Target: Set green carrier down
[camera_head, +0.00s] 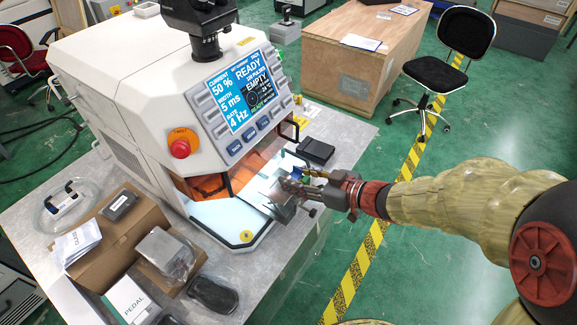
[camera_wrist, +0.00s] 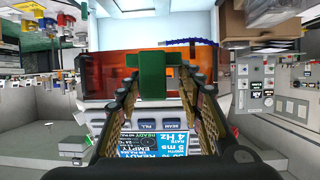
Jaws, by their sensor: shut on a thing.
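The green carrier (camera_wrist: 152,77) is between the two fingertips in the wrist view. My gripper (camera_wrist: 152,88) is shut on it. The machine (camera_head: 130,75) stands on the table, with a lit chamber and orange panels (camera_wrist: 98,76) at its front. In the head view my gripper (camera_head: 283,190) is in front of the chamber, above its pale floor. The carrier is too small and covered to make out clearly there. I cannot tell whether it touches anything below. The machine's screen (camera_head: 243,90) reads READY and EMPTY.
A black box (camera_head: 315,150) lies on the table (camera_head: 345,137) right of the chamber. A red stop button (camera_head: 181,148) sticks out from the machine's front.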

